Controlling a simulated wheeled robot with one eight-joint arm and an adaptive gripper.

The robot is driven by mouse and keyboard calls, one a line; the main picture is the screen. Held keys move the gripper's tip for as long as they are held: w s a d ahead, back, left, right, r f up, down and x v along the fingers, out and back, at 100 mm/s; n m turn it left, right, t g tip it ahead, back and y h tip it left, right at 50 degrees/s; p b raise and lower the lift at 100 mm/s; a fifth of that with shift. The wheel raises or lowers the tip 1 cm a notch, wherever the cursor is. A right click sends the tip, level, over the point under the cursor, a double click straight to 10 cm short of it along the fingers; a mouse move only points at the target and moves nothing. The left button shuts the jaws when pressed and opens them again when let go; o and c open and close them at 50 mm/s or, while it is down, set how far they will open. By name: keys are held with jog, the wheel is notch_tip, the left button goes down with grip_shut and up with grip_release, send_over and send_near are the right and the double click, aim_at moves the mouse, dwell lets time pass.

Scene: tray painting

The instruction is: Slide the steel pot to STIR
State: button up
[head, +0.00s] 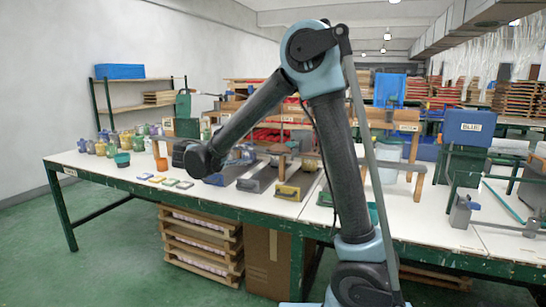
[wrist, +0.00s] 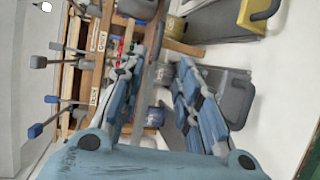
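My gripper (wrist: 160,62) is open, with its two blue-grey fingers spread apart in the wrist view. Small grey-blue pots show past the fingers, one of them a grey pot (wrist: 160,76) seen through the gap; I cannot tell which is the steel pot, or how far it is from the fingers. Nothing is visibly clamped. In the head view my gripper is largely hidden behind its dark wrist at the left of the table, and grey-blue pots (head: 240,153) stand just right of it, partly covered by my arm. Small labels on the wooden rack (wrist: 98,62) are unreadable, so I cannot pick out STIR.
Grey trays with coloured handles, one yellow (head: 287,191), line the front of the white table (head: 110,178). An orange cup (head: 161,162), a teal cup (head: 122,159) and several small jars stand at left. A blue box marked BLUE (head: 469,127) stands at right.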

aim_at(272, 154)
jog(key=x, duration=1.7)
jog(key=shift+r, duration=0.1)
jog(key=shift+s, duration=0.1)
grip_shut()
